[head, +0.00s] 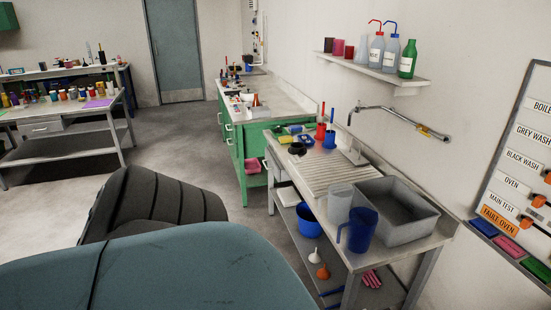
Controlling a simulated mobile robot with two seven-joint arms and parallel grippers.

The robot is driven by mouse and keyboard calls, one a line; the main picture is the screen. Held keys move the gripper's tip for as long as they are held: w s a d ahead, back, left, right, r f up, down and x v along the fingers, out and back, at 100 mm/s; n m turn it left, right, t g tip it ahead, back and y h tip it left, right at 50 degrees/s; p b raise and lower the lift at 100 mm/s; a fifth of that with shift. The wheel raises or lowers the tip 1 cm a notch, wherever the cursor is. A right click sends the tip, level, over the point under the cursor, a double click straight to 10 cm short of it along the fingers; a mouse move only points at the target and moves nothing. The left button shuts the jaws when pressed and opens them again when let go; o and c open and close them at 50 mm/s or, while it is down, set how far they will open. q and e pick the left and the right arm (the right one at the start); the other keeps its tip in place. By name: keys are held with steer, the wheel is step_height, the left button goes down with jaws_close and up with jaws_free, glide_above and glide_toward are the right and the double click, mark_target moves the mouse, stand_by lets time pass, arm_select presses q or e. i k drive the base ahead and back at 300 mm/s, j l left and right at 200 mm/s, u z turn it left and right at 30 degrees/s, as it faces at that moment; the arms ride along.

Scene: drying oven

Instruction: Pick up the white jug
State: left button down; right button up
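The white jug (340,201) is a pale, slightly translucent jug. It stands upright on the sink bench (316,179), at the front left corner of the grey sink basin (408,236). A blue jug (361,236) with its handle to the left stands in front of it and overlaps its lower right side. I cannot make out the white jug's handle. Neither of my grippers is in view.
A dark ribbed chair back (152,198) and a smooth teal shape (160,277) fill the lower left, before the bench. A tap (400,117) reaches over the bench. A blue bucket (308,220) stands on the lower shelf. Open floor lies left of the green cabinet (235,150).

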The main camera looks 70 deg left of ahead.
mark_target(334, 205)
steer(key=u, duration=1.75)
steer(key=i+j, duration=0.75)
steer(key=z, duration=0.4)
steer(key=i+j+z, duration=0.1)
steer(key=z, duration=0.3)
steer(key=j+z, duration=0.1)
steer(key=z, duration=0.65)
steer(key=j+z, duration=0.1)
steer(key=z, duration=1.2)
steer(key=u, duration=2.45)
steer(key=i+l, duration=0.05)
